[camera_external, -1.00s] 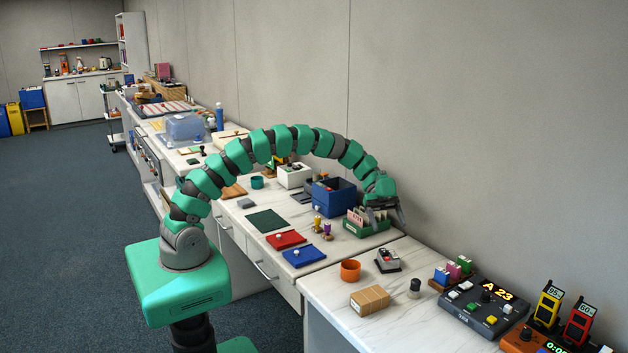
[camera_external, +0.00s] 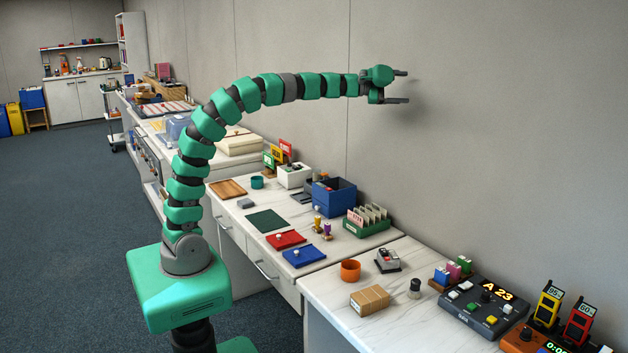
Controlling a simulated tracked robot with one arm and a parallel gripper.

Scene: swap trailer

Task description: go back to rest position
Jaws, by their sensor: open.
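My gripper (camera_external: 403,87) is raised high above the counter, in front of the grey wall. Its two dark fingers are spread apart and point to the right, with nothing between them. My green arm arches up from its base and then runs nearly level to the right. Below the gripper, on the counter, stands a green holder (camera_external: 366,229) with several upright cards. The gripper is well clear of it and touches nothing.
A blue box (camera_external: 334,196), a red mat (camera_external: 286,240), a blue mat (camera_external: 304,256) and a dark green mat (camera_external: 266,221) are on the counter (camera_external: 345,250). An orange cup (camera_external: 350,270), a cardboard box (camera_external: 370,299) and a control panel (camera_external: 484,307) are nearer. Air around the gripper is free; the wall (camera_external: 480,130) is behind.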

